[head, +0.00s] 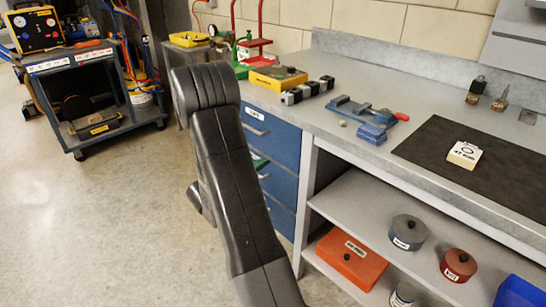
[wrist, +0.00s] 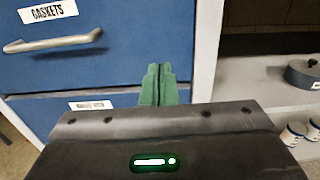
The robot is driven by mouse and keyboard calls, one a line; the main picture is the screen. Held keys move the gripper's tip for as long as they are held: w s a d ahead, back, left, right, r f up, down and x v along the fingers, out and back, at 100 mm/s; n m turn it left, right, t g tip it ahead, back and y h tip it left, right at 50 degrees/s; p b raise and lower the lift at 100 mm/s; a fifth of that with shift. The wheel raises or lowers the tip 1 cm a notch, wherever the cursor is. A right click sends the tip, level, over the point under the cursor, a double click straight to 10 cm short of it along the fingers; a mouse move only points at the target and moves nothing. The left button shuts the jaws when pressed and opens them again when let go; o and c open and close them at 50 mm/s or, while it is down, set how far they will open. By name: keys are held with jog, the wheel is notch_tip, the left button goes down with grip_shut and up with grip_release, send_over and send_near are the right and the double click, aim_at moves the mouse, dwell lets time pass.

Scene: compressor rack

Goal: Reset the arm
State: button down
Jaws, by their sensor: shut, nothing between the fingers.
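Whether the fingertips touch the drawer cannot be told.
The grey workbench (head: 350,68) carries a blue vise (head: 365,115), a yellow box (head: 278,78) and a black mat (head: 440,147). A tool cart (head: 75,63) stands left; floor between is clear.

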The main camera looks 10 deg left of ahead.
aim_at(288, 148)
jog(key=shift+v, duration=2.45)
jog(key=shift+w, duration=0.1)
jog(key=x, duration=1.4)
jog(key=shift+b, duration=0.3)
jog(key=shift+r, duration=0.15)
